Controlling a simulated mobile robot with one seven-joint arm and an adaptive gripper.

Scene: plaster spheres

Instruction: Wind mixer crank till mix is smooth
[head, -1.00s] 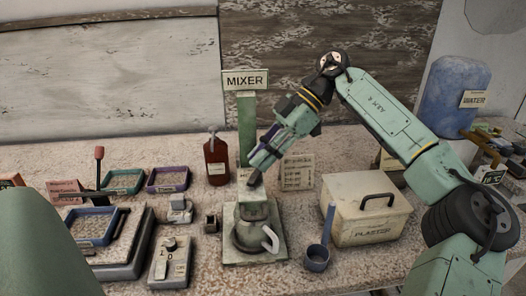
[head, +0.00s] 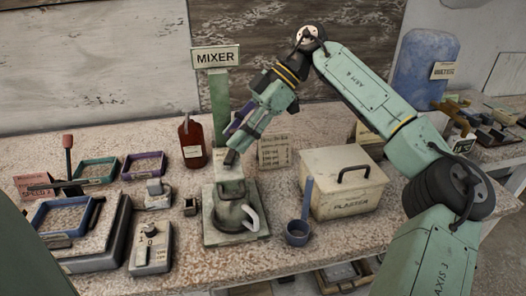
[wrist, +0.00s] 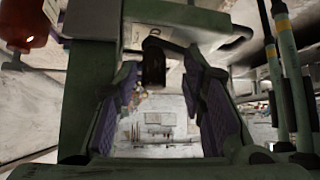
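The mixer (head: 209,227) is a grey-green machine on a square base, with a rounded bowl and a pale curved handle (head: 252,218) at its right. A green post behind it carries the MIXER sign (head: 216,57). My gripper (head: 234,146) points down and left just above the mixer's top. In the wrist view its two purple-padded fingers (wrist: 165,95) stand apart. A dark knob-like piece (wrist: 153,62) shows between them near the tips, with a gap at its right. I cannot tell whether it is the crank's grip. The mix inside the bowl is hidden.
A brown bottle (head: 192,143) stands behind the mixer at the left. A blue scoop (head: 298,232) and a lidded plaster box (head: 343,192) stand at the right. A switch box (head: 151,247) and several trays fill the left side.

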